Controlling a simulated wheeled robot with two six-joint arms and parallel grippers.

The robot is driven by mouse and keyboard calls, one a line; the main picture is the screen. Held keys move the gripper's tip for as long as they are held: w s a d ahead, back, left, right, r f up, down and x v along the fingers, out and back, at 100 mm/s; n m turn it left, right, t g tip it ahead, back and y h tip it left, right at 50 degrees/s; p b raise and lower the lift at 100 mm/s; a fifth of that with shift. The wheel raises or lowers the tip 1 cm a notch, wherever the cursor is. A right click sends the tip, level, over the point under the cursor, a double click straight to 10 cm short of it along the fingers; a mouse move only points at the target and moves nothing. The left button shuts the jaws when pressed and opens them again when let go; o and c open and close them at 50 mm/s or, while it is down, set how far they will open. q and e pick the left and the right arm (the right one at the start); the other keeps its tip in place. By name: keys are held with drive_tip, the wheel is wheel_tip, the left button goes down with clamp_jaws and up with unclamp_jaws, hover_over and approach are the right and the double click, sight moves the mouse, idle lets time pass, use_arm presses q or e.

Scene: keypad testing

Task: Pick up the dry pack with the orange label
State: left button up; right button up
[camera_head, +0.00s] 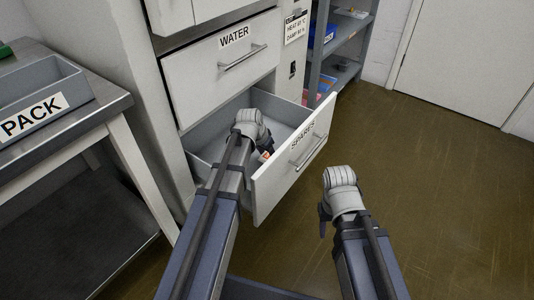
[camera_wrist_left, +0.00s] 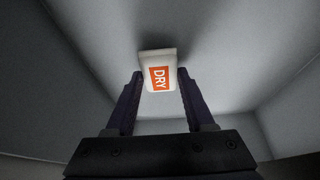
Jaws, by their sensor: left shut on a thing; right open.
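The dry pack (camera_wrist_left: 158,70) is a small white packet with an orange label reading DRY. In the left wrist view it sits between the fingertips of my left gripper (camera_wrist_left: 160,82), which is shut on it. In the head view my left arm reaches into the open SPARES drawer (camera_head: 292,163), and a bit of orange and white shows by my left gripper (camera_head: 265,152). The wrist hides most of the pack there. My right gripper (camera_head: 325,217) is open and empty, outside the drawer to the right, above the floor.
The drawer's walls stand close around my left gripper. A shut WATER drawer (camera_head: 222,62) with a bar handle is above it. A metal table (camera_head: 110,101) with a PACK bin (camera_head: 40,97) stands at the left. Shelves (camera_head: 345,50) stand behind; the floor at right is clear.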

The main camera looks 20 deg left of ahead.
wheel_tip(320, 180, up, 8)
drive_tip(key=p, duration=0.7)
drive_tip(key=shift+r+p, duration=0.25)
drive_tip(key=shift+p, duration=0.15)
